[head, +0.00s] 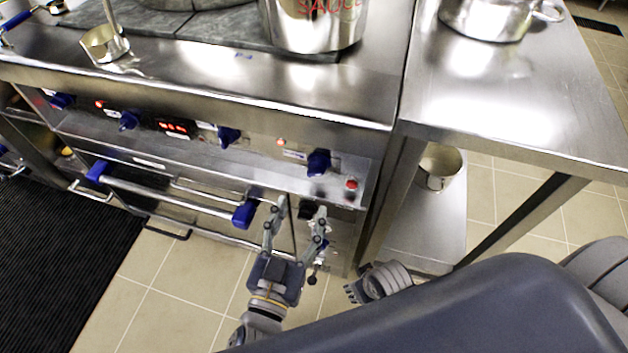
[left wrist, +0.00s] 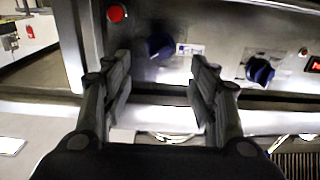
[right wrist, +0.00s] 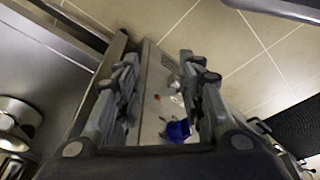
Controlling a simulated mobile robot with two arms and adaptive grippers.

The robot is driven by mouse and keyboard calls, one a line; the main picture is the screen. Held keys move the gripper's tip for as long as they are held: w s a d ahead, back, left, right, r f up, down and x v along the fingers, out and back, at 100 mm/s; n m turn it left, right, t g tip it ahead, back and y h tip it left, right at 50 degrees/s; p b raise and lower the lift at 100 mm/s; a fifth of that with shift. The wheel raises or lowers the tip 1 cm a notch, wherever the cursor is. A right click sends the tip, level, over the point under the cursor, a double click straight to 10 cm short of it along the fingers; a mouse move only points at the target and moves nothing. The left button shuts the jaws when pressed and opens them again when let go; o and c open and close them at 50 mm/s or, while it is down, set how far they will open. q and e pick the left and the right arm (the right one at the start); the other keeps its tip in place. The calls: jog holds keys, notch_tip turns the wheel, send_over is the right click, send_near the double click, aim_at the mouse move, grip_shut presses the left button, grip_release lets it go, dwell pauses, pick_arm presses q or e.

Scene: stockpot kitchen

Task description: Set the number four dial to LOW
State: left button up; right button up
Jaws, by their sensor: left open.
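A row of blue dials runs along the steel stove front in the head view. The rightmost dial (head: 318,162) sits just left of a red button (head: 352,184); its number and marks are too small to read. My left gripper (head: 299,208) is open and empty, below and in front of that dial. In the left wrist view this dial (left wrist: 160,47) lies beyond the gap between the open fingers, apart from them, with the red button (left wrist: 116,13) beside it. My right gripper (right wrist: 160,85) is open; a blue knob (right wrist: 178,130) shows between its fingers, apparently untouched.
Another dial (head: 228,136) and a red-lit display (head: 174,127) are to the left. The oven handle (head: 170,194), with blue ends, runs below the dials. A large steel pot (head: 312,25) stands on the stove. A steel table (head: 510,110) borders it at right.

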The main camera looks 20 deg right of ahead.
aim_at(314, 176)
pick_arm(q)
jog(key=x, duration=1)
jog(key=shift+w+d, duration=0.15)
jog(key=c, duration=1.1)
